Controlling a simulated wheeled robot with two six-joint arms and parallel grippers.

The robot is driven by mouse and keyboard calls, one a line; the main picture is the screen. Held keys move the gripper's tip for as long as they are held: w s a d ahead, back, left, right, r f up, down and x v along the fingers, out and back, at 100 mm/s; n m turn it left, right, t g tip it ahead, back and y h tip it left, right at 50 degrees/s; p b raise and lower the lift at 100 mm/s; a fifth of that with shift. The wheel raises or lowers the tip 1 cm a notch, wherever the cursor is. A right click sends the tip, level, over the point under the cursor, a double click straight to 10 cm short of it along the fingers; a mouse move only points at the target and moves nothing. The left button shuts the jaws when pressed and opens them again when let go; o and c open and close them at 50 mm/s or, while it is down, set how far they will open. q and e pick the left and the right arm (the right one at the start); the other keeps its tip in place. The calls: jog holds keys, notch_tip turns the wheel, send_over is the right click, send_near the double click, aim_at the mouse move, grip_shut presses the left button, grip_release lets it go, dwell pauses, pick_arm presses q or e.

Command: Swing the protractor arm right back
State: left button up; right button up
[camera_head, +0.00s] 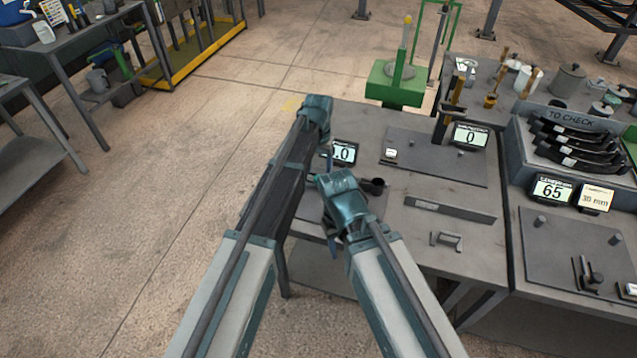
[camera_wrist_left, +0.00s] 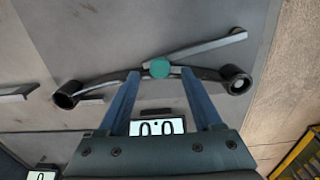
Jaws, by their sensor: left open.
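In the left wrist view, the protractor arm (camera_wrist_left: 208,46) is a light grey bar running from near a teal round hub (camera_wrist_left: 160,68) up to the right, with a small bent tip. A dark leaf spring (camera_wrist_left: 100,80) with a rolled eye at each end lies across the station beneath the hub. My left gripper (camera_wrist_left: 160,76) is open, its blue fingers apart on either side of the hub. In the head view, my left gripper (camera_head: 325,150) is over the station's left end and hides most of it. My right gripper (camera_head: 335,235) hangs nearer the front edge; its finger opening is unclear.
A display (camera_wrist_left: 157,127) reads 0.0 beside the spring. Another display (camera_head: 471,136) reads 0 on the plate to the right. A rack labelled TO CHECK (camera_head: 578,118) holds several dark springs. A green stand (camera_head: 397,83) is behind the bench. Open floor is left of the bench.

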pick_arm(q)
jog(key=shift+f+b, duration=0.85)
jog(key=shift+f, duration=0.5)
pick_arm(e)
notch_tip(320, 180, down, 3)
jog(key=shift+r, duration=0.15)
pick_arm(q)
grip_shut()
